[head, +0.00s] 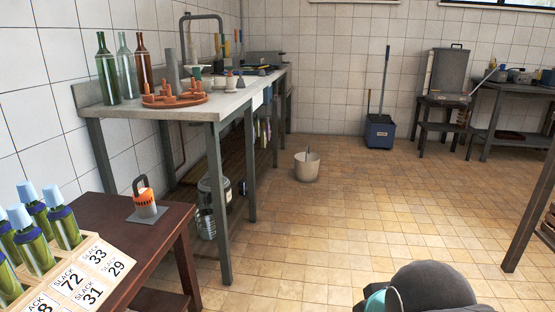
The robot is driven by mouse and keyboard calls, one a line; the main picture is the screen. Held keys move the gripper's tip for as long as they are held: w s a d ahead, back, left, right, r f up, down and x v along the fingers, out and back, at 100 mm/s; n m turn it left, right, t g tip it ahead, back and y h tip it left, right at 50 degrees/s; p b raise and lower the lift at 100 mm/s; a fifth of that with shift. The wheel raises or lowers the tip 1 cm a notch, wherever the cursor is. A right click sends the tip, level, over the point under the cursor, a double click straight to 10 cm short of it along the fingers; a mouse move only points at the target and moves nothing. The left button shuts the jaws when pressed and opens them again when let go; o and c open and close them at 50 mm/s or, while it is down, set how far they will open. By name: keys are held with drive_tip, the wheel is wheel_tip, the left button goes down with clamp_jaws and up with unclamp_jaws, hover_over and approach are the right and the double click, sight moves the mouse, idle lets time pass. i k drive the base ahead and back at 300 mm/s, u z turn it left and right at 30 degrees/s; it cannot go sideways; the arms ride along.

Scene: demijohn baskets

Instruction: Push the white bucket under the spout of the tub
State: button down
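The white bucket (306,168), off-white in the picture, stands upright on the tiled floor near the middle, right of the long workbench. Something small and grey sticks up at its rim; I cannot tell what. A grey tub (451,70) with a handle on top stands on a dark stool at the back right. A thin pale piece slants at the tub's right side; I cannot tell if it is the spout. The bucket is well apart from the tub, to its left and nearer to me. My gripper is not in view; only a dark rounded part of my arm shows at the bottom.
A blue mop bucket (380,131) stands by the back wall, between the white bucket and the tub. The workbench (215,110) bounds the left; a brown table (115,228) with bottles is nearer. A dark table (508,88) stands far right. The middle floor is clear.

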sight(306, 164)
drive_tip(key=z, duration=0.1)
drive_tip(key=i, duration=1.85)
drive_tip(key=z, duration=0.2)
drive_tip(key=i, duration=2.65)
drive_tip(key=z, duration=0.1)
